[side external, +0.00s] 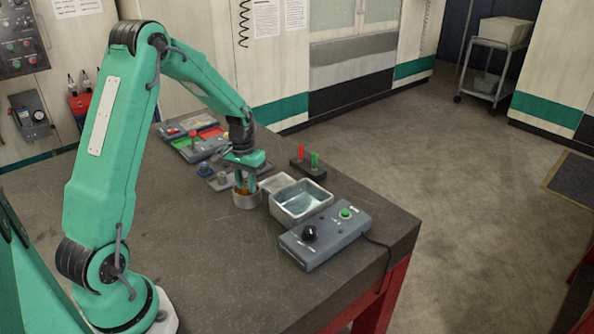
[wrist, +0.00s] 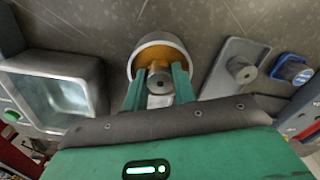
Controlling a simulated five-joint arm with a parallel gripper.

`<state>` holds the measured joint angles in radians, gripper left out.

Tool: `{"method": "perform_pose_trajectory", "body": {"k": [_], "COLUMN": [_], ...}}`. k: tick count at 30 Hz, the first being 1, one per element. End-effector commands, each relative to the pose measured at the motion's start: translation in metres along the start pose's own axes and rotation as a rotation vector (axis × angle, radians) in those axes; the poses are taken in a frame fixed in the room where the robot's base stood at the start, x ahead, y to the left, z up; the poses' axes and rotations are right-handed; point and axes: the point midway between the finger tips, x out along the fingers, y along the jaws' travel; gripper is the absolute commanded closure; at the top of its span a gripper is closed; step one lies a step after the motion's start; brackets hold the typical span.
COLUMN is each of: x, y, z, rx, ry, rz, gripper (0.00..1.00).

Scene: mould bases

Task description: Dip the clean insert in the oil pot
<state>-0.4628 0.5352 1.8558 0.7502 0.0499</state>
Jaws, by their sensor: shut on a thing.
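My gripper (side external: 242,188) points down over the oil pot (side external: 247,201), a round metal cup. In the wrist view the pot (wrist: 158,39) shows amber oil (wrist: 166,53) inside its rim. My gripper (wrist: 160,80) is shut on a grey metal insert (wrist: 159,84), which sits between the two green fingers. The insert and fingertips overlap the pot's opening, and in the side view the fingertips reach its rim. The insert is hidden in the side view. How deep it is in the oil I cannot tell.
A metal tub of clear liquid (side external: 303,201) stands right of the pot, with a control box (side external: 325,236) in front. A grey plate with a round boss (wrist: 236,75) and a blue-topped item (wrist: 292,69) lie nearby. A red-and-green peg block (side external: 308,168) stands behind.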

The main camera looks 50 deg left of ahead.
Motion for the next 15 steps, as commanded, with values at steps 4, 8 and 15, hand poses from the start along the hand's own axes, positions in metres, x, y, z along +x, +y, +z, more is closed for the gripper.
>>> {"method": "perform_pose_trajectory", "body": {"k": [4,8,15], "x": [-0.007,-0.013,-0.023], "y": [0.000,0.000,0.000], "z": [0.000,-0.001,0.000], "rx": [0.000,0.000,0.000], "ry": [0.001,0.002,0.002], "rz": [0.000,0.000,0.000], "gripper": [1.00,1.00,1.00]}}
